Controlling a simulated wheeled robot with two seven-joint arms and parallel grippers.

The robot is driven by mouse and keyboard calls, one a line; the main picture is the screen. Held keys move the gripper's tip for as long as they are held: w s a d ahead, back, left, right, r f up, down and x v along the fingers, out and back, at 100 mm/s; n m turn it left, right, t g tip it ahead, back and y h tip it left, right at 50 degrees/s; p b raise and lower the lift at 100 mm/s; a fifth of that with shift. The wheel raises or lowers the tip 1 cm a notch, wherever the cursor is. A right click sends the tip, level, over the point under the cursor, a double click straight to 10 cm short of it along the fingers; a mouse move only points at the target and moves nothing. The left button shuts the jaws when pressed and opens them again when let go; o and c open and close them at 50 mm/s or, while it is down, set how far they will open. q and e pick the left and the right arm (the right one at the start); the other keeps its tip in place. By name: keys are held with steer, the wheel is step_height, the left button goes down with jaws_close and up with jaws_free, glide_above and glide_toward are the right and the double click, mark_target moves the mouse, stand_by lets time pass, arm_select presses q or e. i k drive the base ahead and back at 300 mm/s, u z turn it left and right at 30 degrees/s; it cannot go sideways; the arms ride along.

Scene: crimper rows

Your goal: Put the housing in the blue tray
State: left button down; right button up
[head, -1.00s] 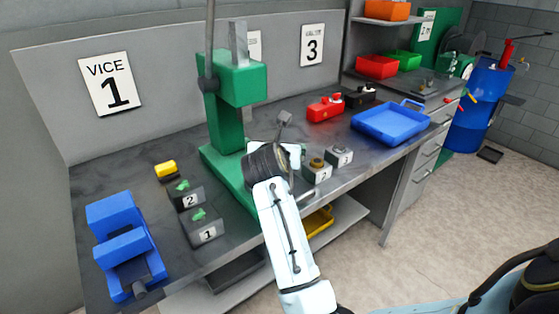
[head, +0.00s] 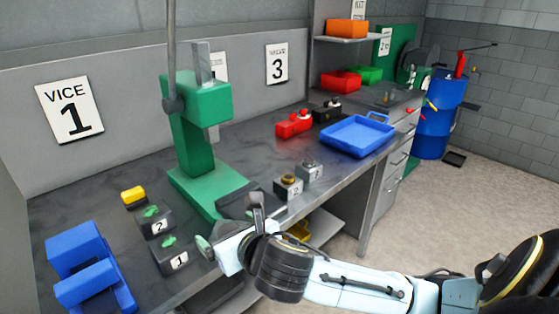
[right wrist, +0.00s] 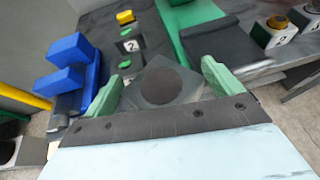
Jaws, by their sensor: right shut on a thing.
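The blue tray (head: 357,135) lies on the bench towards the right in the head view, and it looks empty. My right gripper (head: 230,222) is over the front edge of the bench, in front of the green press and well left of the tray. In the right wrist view, its green fingers (right wrist: 160,78) are shut on a dark grey squarish block with a round dark recess, which I take as the housing (right wrist: 163,87). The housing cannot be made out in the head view. My left gripper is not in view.
A green press (head: 195,130) stands mid-bench. Numbered blocks with green tops (head: 172,255) and a blue vice (head: 85,265) are at left. Grey button boxes (head: 289,187) and a red unit (head: 294,123) lie between press and tray. A blue drum (head: 440,115) stands at right.

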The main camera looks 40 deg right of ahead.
mark_target(358, 138)
steer(key=z, duration=0.5)
steer(key=k, duration=0.6)
steer(key=z, duration=1.35)
steer(key=i, duration=2.1)
steer(key=u, duration=1.15)
steer(key=i, duration=0.35)
steer(key=u, duration=0.1)
